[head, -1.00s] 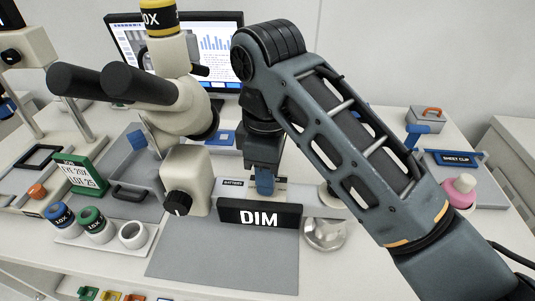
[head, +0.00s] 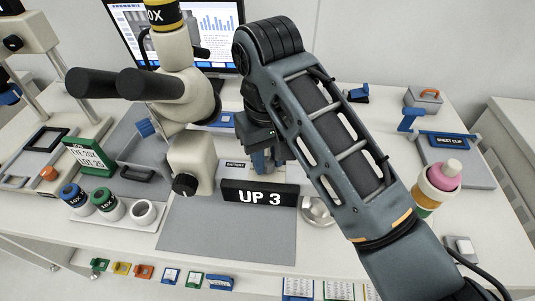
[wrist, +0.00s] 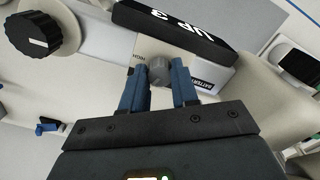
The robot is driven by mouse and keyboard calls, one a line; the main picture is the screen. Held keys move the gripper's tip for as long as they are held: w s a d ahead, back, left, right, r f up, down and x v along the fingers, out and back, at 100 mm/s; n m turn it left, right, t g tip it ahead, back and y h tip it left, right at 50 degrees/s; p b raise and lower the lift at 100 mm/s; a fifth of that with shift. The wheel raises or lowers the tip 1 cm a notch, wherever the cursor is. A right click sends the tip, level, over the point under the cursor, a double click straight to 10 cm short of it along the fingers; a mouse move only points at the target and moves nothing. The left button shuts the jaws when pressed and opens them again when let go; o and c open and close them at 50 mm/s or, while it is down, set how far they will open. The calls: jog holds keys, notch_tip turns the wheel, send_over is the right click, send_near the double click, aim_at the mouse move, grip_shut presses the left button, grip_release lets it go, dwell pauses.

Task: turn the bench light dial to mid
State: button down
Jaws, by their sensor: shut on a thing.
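A small grey dial (wrist: 159,71) sits on a pale panel behind the black display, with partly readable lettering beside it. My gripper (wrist: 158,78) has its two blue fingers closed on either side of this dial. In the head view my gripper (head: 263,161) points down just behind the display, and the dial is hidden there. The black display (head: 259,194) reads "UP 3" in white; it also shows upside down at the top of the wrist view (wrist: 178,27).
The cream microscope (head: 190,75) with its black focus knob (head: 184,185) stands close left of my gripper. The grey mat (head: 225,235) in front is bare.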

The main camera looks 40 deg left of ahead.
aim_at(268, 162)
jog(key=shift+m, duration=0.8)
jog(key=c, duration=0.9)
grip_release()
jog(key=shift+o, duration=0.2)
jog(key=shift+r, duration=3.85)
